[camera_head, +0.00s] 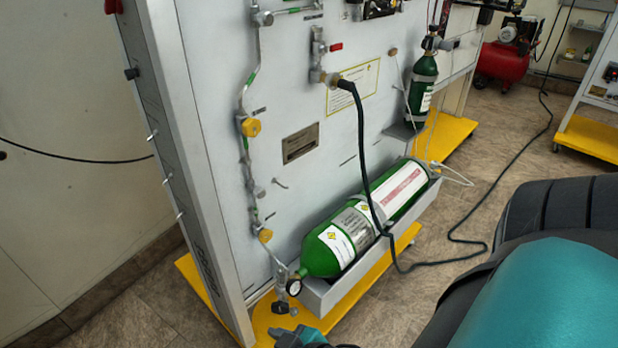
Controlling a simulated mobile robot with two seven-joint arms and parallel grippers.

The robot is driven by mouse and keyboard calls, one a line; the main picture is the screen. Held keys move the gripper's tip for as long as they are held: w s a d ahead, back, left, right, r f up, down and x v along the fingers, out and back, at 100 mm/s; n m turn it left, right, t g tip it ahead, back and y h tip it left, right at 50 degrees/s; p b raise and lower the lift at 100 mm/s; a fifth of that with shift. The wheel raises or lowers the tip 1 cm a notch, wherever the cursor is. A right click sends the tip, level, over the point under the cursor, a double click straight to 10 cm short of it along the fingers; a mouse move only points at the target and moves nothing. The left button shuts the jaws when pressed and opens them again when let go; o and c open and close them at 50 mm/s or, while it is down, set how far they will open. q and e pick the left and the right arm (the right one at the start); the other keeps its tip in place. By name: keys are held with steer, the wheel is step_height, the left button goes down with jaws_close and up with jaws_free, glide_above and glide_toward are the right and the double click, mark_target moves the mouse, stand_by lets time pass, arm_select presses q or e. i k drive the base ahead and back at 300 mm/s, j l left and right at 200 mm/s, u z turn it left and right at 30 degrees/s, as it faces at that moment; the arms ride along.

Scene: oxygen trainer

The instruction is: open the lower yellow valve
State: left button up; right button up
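The lower yellow valve (265,235) is a small yellow knob on the thin pipe that runs down the left part of the grey panel (300,95). Nothing touches or covers either knob. I cannot tell from the knob how far the lower valve is turned. A large teal and black part of mine fills the lower right.
A green cylinder (322,256) lies in a grey tray right of the lower valve, with a gauge (294,287) at its near end. A black hose (361,150) hangs in front of the panel. The yellow base (262,322) juts out below. Floor left of the panel is clear.

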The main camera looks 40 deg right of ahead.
mark_target(265, 234)
steer(key=i+j+z, duration=0.1)
steer(key=z, duration=0.3)
steer(key=i+j+z, duration=0.15)
steer(key=z, duration=0.25)
steer(key=i+j+z, duration=0.1)
steer(key=z, duration=0.3)
steer(key=i+j+z, duration=0.1)
steer(key=j+z, duration=0.2)
steer(key=i+j+z, duration=0.1)
steer(key=j+z, duration=0.15)
steer(key=j, duration=0.2)
